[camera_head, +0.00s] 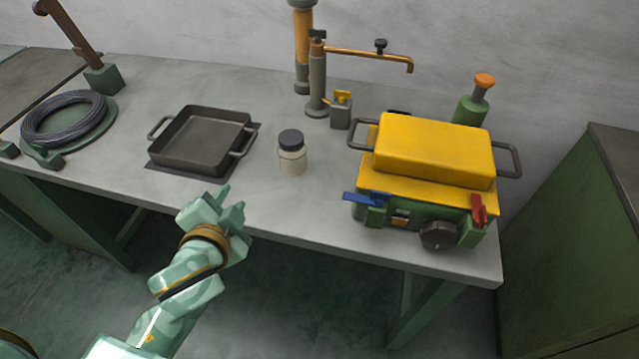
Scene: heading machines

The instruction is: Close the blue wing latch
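The blue wing latch (366,199) is on the front left corner of a green machine (410,229) with a yellow lid (430,145). Its blue lever sticks out sideways to the left, roughly level. A red latch (478,209) on the front right corner stands roughly upright against the machine. My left gripper (232,196) is over the front edge of the table, well left of the blue latch and apart from it. Its fingers look spread, with nothing between them. My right gripper is not in view.
The machine stands at the right end of the grey table (300,212), with a dark knob (439,235) on its front. A lidded jar (292,155) and a square pan (203,142) stand left of it. A copper-armed tap (365,52) rises behind. Table between jar and machine is clear.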

